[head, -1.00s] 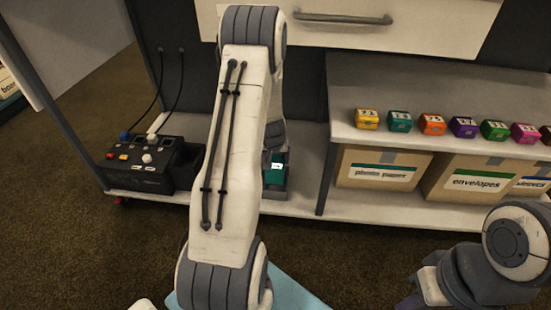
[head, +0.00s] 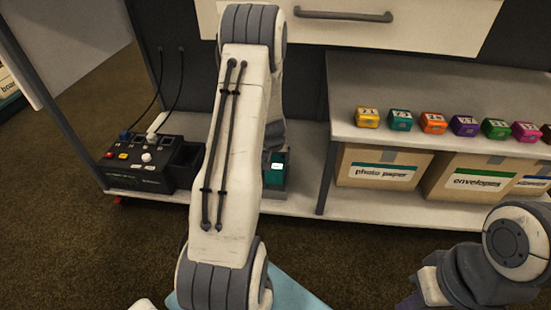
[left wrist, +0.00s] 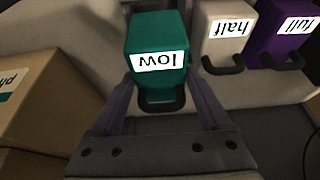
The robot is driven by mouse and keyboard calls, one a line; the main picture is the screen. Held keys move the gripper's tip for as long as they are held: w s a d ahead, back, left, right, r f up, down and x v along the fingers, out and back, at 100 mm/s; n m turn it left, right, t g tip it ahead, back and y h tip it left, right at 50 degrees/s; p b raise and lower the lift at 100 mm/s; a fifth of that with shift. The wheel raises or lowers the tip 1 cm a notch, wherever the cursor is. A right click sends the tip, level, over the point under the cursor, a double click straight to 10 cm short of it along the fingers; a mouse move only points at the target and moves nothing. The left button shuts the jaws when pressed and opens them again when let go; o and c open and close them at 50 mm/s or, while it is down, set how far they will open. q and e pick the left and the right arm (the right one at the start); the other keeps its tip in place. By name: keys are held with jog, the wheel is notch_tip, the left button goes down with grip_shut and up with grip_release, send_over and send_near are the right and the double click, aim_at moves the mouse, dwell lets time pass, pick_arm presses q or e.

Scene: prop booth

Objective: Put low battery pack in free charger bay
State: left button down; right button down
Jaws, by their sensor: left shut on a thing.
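The low battery pack (left wrist: 158,40) is teal with a white "low" label and a dark handle. In the left wrist view it sits between the fingers of my left gripper (left wrist: 162,88), which is shut on it. The teal pack also shows in the head view (head: 274,176), on the low shelf just right of my left forearm. My forearm hides much of this spot in the head view; I cannot make out a free charger bay.
A black control box (head: 125,178) with buttons and cables stands at the left of the low shelf (head: 300,202). A shelf divider and a photo paper box (head: 380,172) stand to the right. Several small coloured blocks line the upper shelf (head: 400,145).

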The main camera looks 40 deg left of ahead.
pick_arm(q)
jog(key=shift+f, duration=0.2)
jog(key=shift+f+b, duration=1.95)
jog(key=shift+b, duration=0.1)
grip_release()
jog(key=shift+f, duration=0.1)
jog(key=p+v, duration=0.6)
jog(key=v, duration=0.4)
jog(key=shift+r, duration=0.25)
jog(key=shift+s, duration=0.1)
